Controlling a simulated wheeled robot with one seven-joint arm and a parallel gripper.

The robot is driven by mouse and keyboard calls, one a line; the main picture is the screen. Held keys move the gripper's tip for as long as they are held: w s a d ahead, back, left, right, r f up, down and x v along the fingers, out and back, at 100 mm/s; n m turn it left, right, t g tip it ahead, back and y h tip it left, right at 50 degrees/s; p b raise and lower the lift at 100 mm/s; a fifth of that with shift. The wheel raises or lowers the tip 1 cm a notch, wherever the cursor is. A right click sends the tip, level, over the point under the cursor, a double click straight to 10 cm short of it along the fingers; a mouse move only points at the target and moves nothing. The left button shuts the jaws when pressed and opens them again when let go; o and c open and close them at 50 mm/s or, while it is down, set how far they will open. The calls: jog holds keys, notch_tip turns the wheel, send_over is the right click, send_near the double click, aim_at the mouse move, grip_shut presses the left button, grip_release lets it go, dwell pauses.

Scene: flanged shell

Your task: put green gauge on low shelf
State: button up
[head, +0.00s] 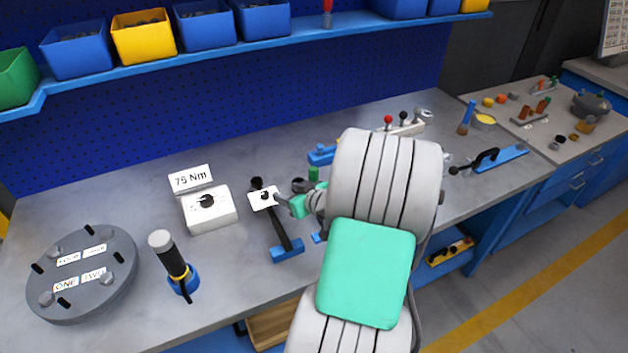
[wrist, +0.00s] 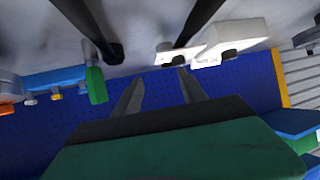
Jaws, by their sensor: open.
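A small green block-like piece, which looks like the green gauge (head: 314,173), stands on the bench just behind my arm in the head view, partly hidden by it. In the wrist view the green gauge (wrist: 96,86) is upright, left of my fingers and apart from them. My gripper (wrist: 160,85) is open, with nothing between its fingers. In the head view my gripper (head: 281,201) is beside a white tag on a black-handled tool. A blue shelf (head: 457,262) under the bench, which looks like the low shelf, holds a yellow item.
The black tool with its white tag (head: 262,198) stands in a blue holder close to my gripper. A 75 Nm box (head: 209,210), a torch-like tool (head: 173,262) and a grey flanged disc (head: 82,275) are to the left. A blue rack (wrist: 55,78) is beside the gauge.

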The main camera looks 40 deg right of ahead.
aim_at(316, 177)
jog(key=s+d+m+h, duration=0.1)
jog(key=d, duration=0.2)
jog(key=s+d+m+t+h, duration=0.1)
jog(key=d, duration=0.2)
jog(key=s+d+h, duration=0.1)
jog(key=d, duration=0.2)
jog(key=shift+s+f+m+t+h, duration=0.1)
jog(key=shift+s+m+t+h, duration=0.25)
jog(key=shift+m+t+h, duration=0.05)
jog(key=p+x, duration=0.2)
jog(key=x, duration=0.5)
jog(key=shift+w+d+f+p, duration=0.1)
jog(key=shift+d+f+p, duration=0.1)
jog(key=shift+p, duration=0.1)
jog(key=shift+c, duration=0.2)
grip_shut()
jog(key=shift+r, duration=0.1)
